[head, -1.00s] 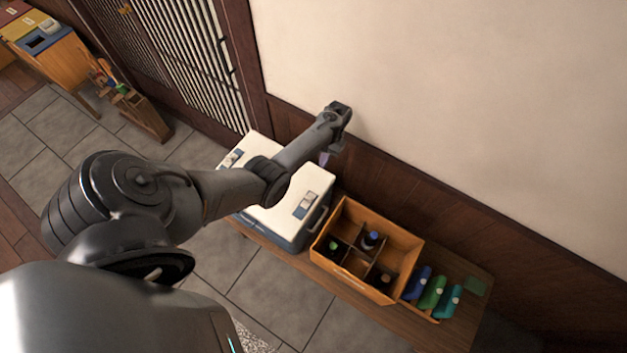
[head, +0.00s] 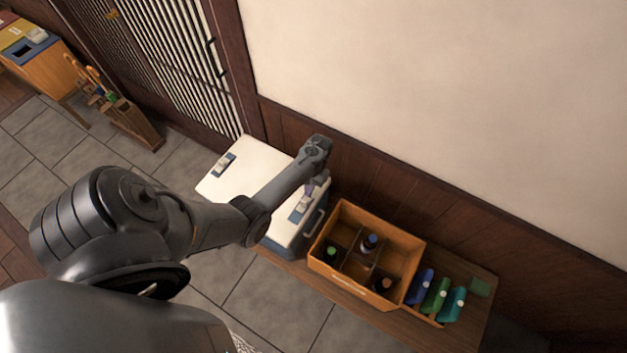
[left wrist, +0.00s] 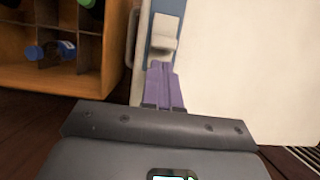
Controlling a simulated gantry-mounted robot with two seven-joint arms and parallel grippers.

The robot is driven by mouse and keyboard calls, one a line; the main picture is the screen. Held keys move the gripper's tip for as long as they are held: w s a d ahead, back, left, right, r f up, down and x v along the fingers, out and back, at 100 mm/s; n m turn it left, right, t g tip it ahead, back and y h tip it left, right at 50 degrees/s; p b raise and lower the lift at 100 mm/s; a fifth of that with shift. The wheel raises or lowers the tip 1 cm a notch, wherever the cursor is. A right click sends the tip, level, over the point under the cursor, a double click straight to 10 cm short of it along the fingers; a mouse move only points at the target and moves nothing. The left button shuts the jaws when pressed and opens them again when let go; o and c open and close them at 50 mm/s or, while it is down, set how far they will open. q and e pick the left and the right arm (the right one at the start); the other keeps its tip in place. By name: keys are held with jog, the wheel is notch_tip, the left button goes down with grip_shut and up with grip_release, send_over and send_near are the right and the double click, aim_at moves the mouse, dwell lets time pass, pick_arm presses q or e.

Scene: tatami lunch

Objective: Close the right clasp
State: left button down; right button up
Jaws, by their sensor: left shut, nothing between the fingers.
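The cooler (head: 262,165) has a white lid, and two grey-white clasps on blue plates show on its top. The right clasp (head: 300,206) is at the lid's right end, near the side handle; the left clasp (head: 223,164) is at the far left end. My left gripper (head: 309,189) is shut and empty, pointing down at the right clasp. In the left wrist view its purple fingers (left wrist: 163,84) lie over the blue plate, just short of the right clasp (left wrist: 163,33). I cannot tell whether they touch. My right gripper is out of view.
An orange divided crate (head: 340,274) with several bottles stands close to the cooler's right on the wooden bench (head: 392,326). Blue, green and teal items (head: 437,297) lie beyond it. The wall (head: 430,90) rises close behind the bench.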

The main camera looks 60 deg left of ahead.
pick_arm(q)
jog(key=shift+s+d, duration=0.2)
jog(key=shift+s, duration=0.25)
